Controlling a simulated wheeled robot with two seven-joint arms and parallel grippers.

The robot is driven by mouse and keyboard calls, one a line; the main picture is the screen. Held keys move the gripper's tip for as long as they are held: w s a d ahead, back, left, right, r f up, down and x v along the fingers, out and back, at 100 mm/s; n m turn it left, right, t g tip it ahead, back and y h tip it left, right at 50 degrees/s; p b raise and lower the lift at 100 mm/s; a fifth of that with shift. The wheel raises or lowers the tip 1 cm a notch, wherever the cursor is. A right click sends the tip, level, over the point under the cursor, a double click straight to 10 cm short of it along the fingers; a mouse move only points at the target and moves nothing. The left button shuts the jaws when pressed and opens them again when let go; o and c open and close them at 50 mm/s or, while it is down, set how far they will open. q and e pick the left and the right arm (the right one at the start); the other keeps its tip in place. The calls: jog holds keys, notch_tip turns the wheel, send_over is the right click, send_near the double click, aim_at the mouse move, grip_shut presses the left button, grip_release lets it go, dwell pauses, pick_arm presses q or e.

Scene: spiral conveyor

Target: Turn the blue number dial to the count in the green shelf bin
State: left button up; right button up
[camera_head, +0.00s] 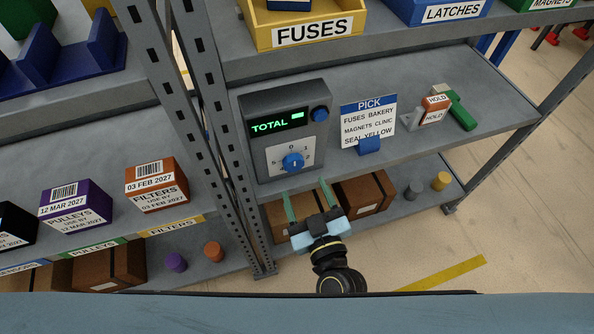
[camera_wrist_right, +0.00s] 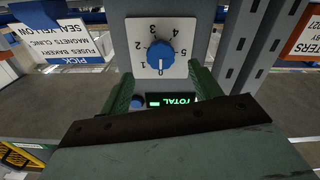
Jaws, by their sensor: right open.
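The blue number dial (camera_head: 292,161) is on a white numbered plate on the front of a grey box (camera_head: 285,98). It also shows in the right wrist view (camera_wrist_right: 160,57), upside down, with its white mark toward 0. My right gripper (camera_head: 306,194) is open and empty, just below the box in the head view. In the wrist view its fingers (camera_wrist_right: 163,88) are spread on either side of the TOTAL display, apart from the dial. A green bin marked MAGNETS (camera_head: 552,3) is cut off at the top right, contents hidden. My left gripper is out of view.
A small blue button (camera_head: 319,115) sits beside the TOTAL display (camera_head: 277,123). A PICK sign (camera_head: 368,120) and a hold tag (camera_head: 436,108) stand to the right. A shelf upright (camera_head: 215,140) is close on the left. Brown boxes (camera_head: 365,193) are on the shelf below.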

aim_at(295, 167)
jog(key=x, duration=0.4)
jog(key=shift+w+a+b, duration=0.1)
jog(key=shift+w+b, duration=0.2)
jog(key=shift+w, duration=0.1)
jog(key=shift+w+a, duration=0.25)
jog(key=shift+w, duration=0.45)
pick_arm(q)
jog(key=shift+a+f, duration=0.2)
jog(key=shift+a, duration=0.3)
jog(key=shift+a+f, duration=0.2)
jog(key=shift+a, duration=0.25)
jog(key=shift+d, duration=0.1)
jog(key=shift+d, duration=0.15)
pick_arm(e)
jog(key=c, duration=1)
